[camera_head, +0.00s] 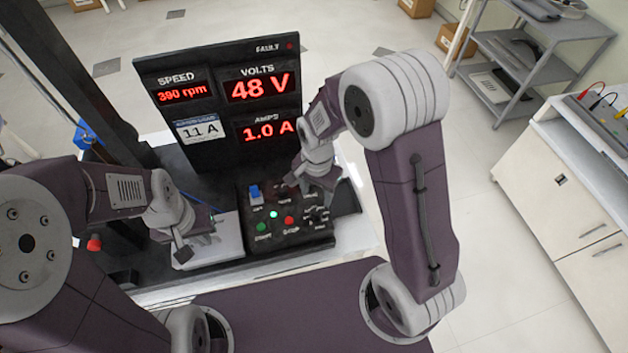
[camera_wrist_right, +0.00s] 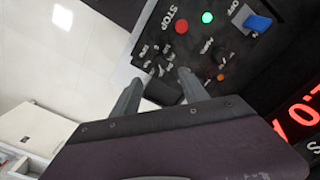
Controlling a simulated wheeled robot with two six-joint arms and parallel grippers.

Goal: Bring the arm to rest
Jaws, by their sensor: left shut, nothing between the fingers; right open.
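My right gripper (camera_head: 322,198) is over the right side of the black control box (camera_head: 290,238). In the right wrist view its two fingers (camera_wrist_right: 160,92) stand apart with a dark block-like part (camera_wrist_right: 163,92) visible between and beyond them; I cannot tell whether they touch it. My left gripper (camera_head: 194,250) is shut and empty, low over the light plate (camera_head: 222,245) left of the control box.
An upright black display (camera_head: 218,90) behind the box reads 390 rpm, 48 V and 1.0 A, with a label of 11 A. A dark post (camera_head: 75,80) rises at left. A red knob (camera_head: 94,244) sits at left. A white cabinet (camera_head: 560,200) and grey shelf (camera_head: 530,60) stand right.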

